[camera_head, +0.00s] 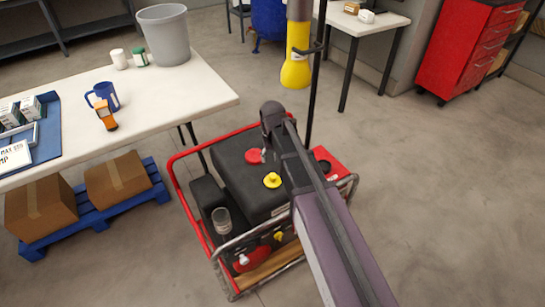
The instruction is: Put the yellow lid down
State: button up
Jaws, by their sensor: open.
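A small yellow lid (272,181) lies on the black top of the red-framed machine (240,170), left of my arm. Whether it is seated or loose there I cannot tell. A round red cap (254,156) is on the same top, just behind the lid. My arm reaches in from the lower right, and its dark end with my gripper (269,135) is over the back part of the machine. My gripper is open, and nothing shows in it. Its fingers are small and partly hidden by the arm.
A white table (190,108) at left carries a grey bin (164,34), blue mug (104,96) and blue tray (46,140). A yellow flared fixture (296,70) hangs beside a dark pole behind my arm. Boxes on a blue pallet (100,215) stand at left. Floor at right is clear.

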jog(key=shift+r+p, duration=0.75)
jog(key=shift+r, duration=0.3)
jog(key=s+d+m, duration=0.1)
jog(key=s+d, duration=0.5)
jog(key=d, duration=0.3)
jog(key=s+d+m, duration=0.2)
jog(key=s+d, duration=0.5)
jog(key=d, duration=0.3)
jog(key=shift+s+d, duration=0.2)
jog(key=shift+s, duration=0.1)
notch_tip(320, 180, up, 12)
jog(key=p, duration=1.2)
jog(key=shift+a, duration=0.1)
